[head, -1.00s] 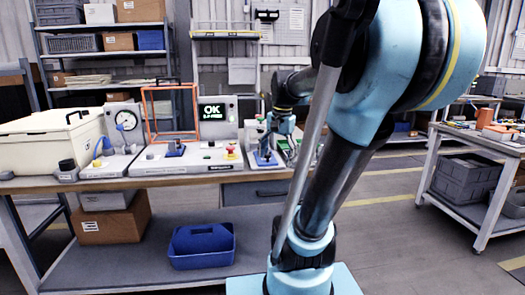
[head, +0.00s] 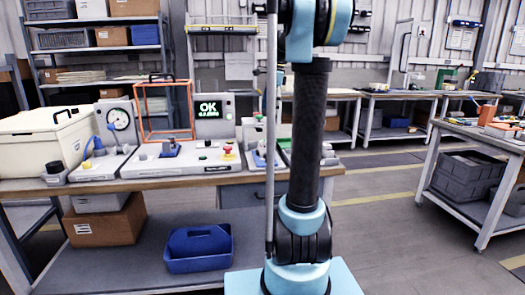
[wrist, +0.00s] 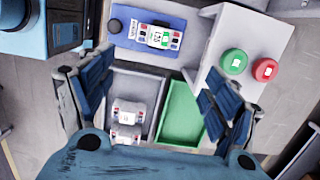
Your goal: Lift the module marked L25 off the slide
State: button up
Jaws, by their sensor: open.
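In the wrist view my gripper (wrist: 157,85) is open and empty, its blue-padded fingers spread to the left and right. Between them lies a grey compartment with two white modules, one farther (wrist: 128,112) and one nearer (wrist: 125,136). A green tray (wrist: 182,112) sits beside it. Beyond the fingertips, another white module (wrist: 158,37) with coloured ends lies on a blue plate (wrist: 176,58). The markings are too small to read, so I cannot tell which module is L25.
A green button (wrist: 233,62) and a red button (wrist: 265,70) stand on a raised box close to the right finger. In the head view, an orange frame (head: 166,82) rises from the workbench.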

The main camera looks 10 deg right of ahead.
aim_at(264, 141)
jog(key=a+f, duration=0.1)
jog(key=f, duration=0.4)
jog(key=a+f, duration=0.1)
jog(key=f, duration=0.5)
jog(key=a+f, duration=0.1)
jog(key=f, duration=0.4)
jog(key=shift+s+f, duration=0.1)
jog(key=shift+f, duration=0.25)
jog(key=c, duration=1.3)
notch_tip(264, 141, up, 10)
jog(key=shift+r, duration=0.1)
